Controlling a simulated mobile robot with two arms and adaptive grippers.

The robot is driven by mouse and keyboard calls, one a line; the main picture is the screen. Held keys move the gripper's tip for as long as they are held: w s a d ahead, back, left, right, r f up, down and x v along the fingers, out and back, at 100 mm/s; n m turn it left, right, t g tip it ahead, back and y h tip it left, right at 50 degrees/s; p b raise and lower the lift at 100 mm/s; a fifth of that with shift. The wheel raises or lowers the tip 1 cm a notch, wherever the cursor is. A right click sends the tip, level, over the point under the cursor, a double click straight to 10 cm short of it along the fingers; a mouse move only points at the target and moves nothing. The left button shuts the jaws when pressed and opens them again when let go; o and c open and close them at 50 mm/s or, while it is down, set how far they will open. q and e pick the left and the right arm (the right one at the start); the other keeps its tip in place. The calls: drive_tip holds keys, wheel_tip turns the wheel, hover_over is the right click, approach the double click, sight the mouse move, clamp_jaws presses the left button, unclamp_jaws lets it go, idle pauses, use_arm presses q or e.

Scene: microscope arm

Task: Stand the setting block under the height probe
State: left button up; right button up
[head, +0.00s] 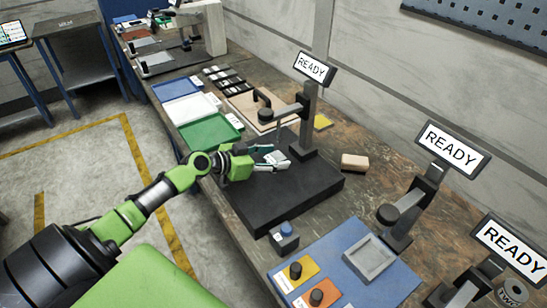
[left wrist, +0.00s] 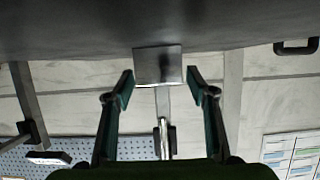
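The setting block looks like a small grey metal block (left wrist: 158,65). In the left wrist view, which is upside down, it rests against the dark base surface (left wrist: 70,30). My left gripper (left wrist: 159,80) is open, one finger to each side of the block, with narrow gaps showing. In the head view my left gripper (head: 272,160) is low over the black base (head: 290,195), and its fingers partly hide the block. The height probe (head: 265,112) hangs from the arm of the stand (head: 308,120), behind the gripper. My right gripper is not in view.
A tan block (head: 354,162) lies right of the base. Green (head: 208,133) and blue (head: 175,89) trays lie left. Other READY stands (head: 405,215) are at the right.

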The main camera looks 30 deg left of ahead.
use_arm(q)
drive_tip(key=shift+s+d+f, duration=0.1)
drive_tip(key=shift+s+f, duration=0.05)
drive_tip(key=shift+f, duration=0.15)
drive_tip(key=shift+r+p, duration=0.3)
drive_tip(key=shift+p, duration=0.2)
drive_tip(key=shift+r+p, duration=0.45)
drive_tip(key=shift+p, duration=0.1)
drive_tip(key=b+v, duration=0.3)
drive_tip(key=v, duration=0.8)
drive_tip(key=shift+s+a+r, duration=0.2)
drive_tip(key=shift+s+a, duration=0.1)
